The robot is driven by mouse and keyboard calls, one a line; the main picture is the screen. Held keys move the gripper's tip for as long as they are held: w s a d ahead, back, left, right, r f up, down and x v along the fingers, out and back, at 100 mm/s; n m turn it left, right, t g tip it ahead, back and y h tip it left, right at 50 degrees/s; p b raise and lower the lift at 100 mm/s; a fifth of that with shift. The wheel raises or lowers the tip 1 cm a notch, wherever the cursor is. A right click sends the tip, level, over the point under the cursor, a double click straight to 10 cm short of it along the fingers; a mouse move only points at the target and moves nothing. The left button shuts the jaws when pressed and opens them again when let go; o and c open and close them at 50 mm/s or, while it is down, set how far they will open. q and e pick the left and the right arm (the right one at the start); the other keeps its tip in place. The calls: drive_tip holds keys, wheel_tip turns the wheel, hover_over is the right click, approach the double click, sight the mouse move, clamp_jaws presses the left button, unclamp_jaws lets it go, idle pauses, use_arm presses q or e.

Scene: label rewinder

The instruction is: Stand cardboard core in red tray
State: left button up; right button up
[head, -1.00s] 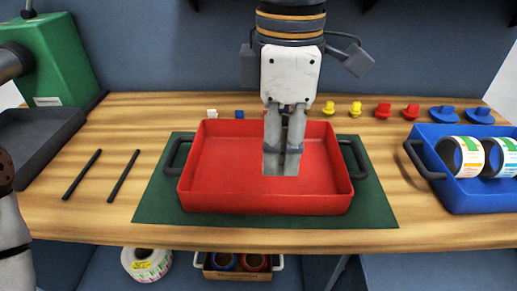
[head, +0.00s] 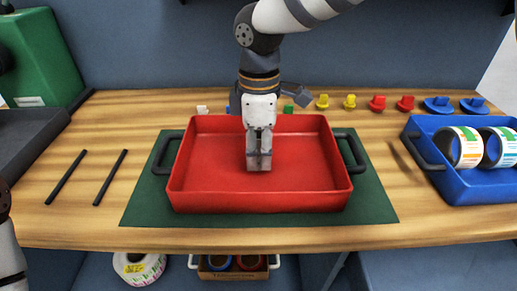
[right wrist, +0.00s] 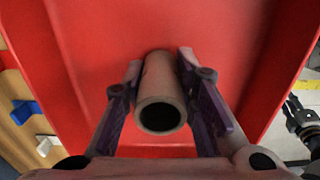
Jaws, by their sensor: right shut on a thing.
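The red tray (head: 190,178) stands on a green mat at the middle of the table. My left gripper does not show.
A blue tray (head: 478,190) with label rolls stands at the right. Two black rods (head: 110,177) lie left of the green mat (head: 150,208). Small coloured pegs (head: 377,103) line the back. The rest of the red tray floor is clear.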

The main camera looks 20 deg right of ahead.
drive_tip(key=shift+f, duration=0.2)
drive_tip(key=o, duration=0.8)
drive_tip(key=shift+o, duration=0.2)
wheel_tip(320, 180, up, 12)
drive_tip(key=shift+r, duration=0.2)
